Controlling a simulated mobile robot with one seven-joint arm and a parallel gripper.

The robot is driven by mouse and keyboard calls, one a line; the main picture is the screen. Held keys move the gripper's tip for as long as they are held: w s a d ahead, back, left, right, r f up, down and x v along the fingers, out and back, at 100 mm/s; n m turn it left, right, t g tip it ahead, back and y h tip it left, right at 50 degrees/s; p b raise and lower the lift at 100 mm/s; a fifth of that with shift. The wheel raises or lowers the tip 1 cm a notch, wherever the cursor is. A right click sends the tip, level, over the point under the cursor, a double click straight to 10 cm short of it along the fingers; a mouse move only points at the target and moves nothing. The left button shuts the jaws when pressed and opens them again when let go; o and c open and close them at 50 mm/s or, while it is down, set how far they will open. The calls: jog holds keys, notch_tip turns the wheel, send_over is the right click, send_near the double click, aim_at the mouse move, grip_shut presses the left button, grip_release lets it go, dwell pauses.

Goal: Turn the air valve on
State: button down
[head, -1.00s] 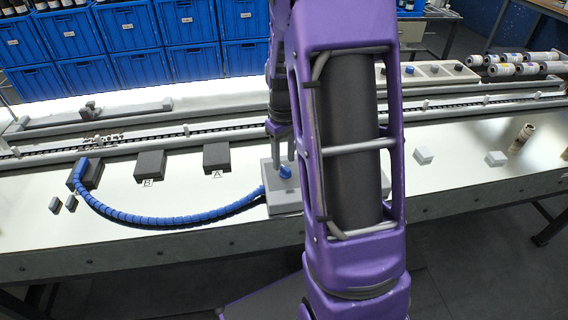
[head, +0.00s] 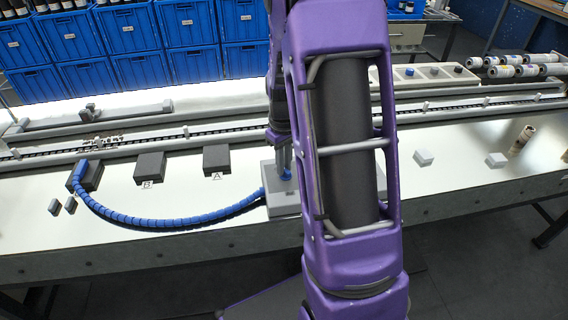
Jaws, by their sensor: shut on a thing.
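The air valve's blue knob (head: 287,176) sits on a light grey box (head: 282,203) on the white bench, just left of my purple arm. My gripper (head: 285,168) points down over the box, its fingers at the knob and shut on it. The arm covers the right part of the box. A blue segmented hose (head: 165,221) runs from the box's left side to a dark block (head: 90,177) at the left.
Dark blocks marked A (head: 217,158) and B (head: 150,166) stand left of the box. Two small white blocks (head: 424,157) sit at the right. A conveyor rail (head: 220,129) runs behind. The bench's front edge is close to the box.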

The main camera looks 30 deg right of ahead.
jog(key=shift+m, duration=0.3)
jog(key=m+p, duration=0.1)
jog(key=m, duration=0.4)
jog(key=shift+d+r, duration=0.1)
jog(key=shift+d, duration=0.05)
jog(key=m+p, duration=0.1)
jog(key=m, duration=0.5)
jog(key=shift+s+d+p, duration=0.1)
jog(key=shift+d+p, duration=0.05)
jog(key=shift+p, duration=0.15)
jog(key=shift+m, duration=0.3)
jog(key=c, duration=0.9)
grip_release()
jog(key=shift+o, duration=0.2)
notch_tip(320, 180, up, 17)
jog(key=p, duration=0.2)
jog(key=shift+r, duration=0.15)
